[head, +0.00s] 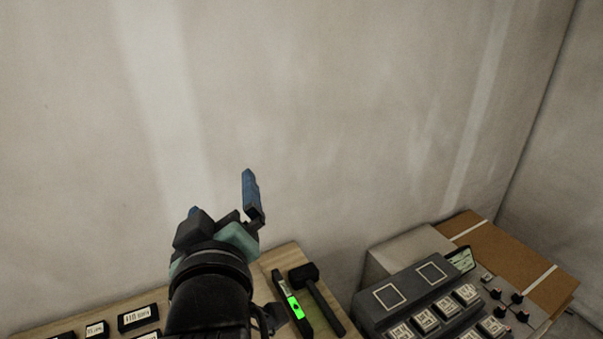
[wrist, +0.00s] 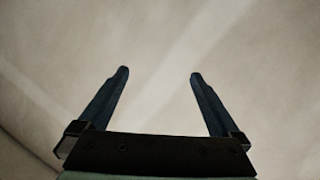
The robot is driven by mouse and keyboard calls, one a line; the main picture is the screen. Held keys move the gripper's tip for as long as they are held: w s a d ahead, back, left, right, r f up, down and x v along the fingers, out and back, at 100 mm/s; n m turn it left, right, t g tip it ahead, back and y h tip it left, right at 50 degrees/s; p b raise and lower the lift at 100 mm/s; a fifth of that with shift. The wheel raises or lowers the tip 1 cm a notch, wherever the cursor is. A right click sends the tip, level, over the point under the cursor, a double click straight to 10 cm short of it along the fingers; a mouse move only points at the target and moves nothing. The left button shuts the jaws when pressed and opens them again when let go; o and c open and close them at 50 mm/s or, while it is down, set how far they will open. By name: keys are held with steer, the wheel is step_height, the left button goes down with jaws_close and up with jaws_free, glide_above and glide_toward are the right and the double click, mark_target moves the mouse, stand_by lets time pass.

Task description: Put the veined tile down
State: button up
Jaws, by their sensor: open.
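My gripper (wrist: 159,75) shows in the wrist view with its two blue fingers spread apart and nothing between them. Only the pale wall shows beyond the fingertips. In the head view my gripper (head: 251,178) is raised above the wooden bench (head: 285,256), pointing up towards the wall. One blue finger shows clearly there; the other is mostly hidden by the wrist. I cannot make out a veined tile in either view. My arm hides part of the bench.
A spirit level (head: 292,302) with a bright green section and a dark mallet (head: 316,299) lie on the bench. Small labelled black blocks (head: 138,317) sit at the lower left. A grey control panel (head: 411,289) with buttons and a cardboard box (head: 505,256) stand at the right.

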steer(key=s+d+r+m+t+h, duration=0.1)
steer(key=s+d+r+m+t, duration=0.2)
steer(key=r, duration=0.6)
steer(key=s+d+r+m+t+h, duration=0.1)
steer(key=s+d+r+m+t, duration=0.2)
steer(key=r, duration=0.6)
steer(key=s+d+r+m+t+h, duration=0.2)
steer(key=s+d+r+m+t, duration=0.1)
steer(key=s+d+r+t, duration=0.2)
step_height(320, 180, up, 4)
steer(key=shift+s+d+r, duration=0.15)
steer(key=shift+d+r, duration=0.1)
steer(key=shift+d, duration=0.85)
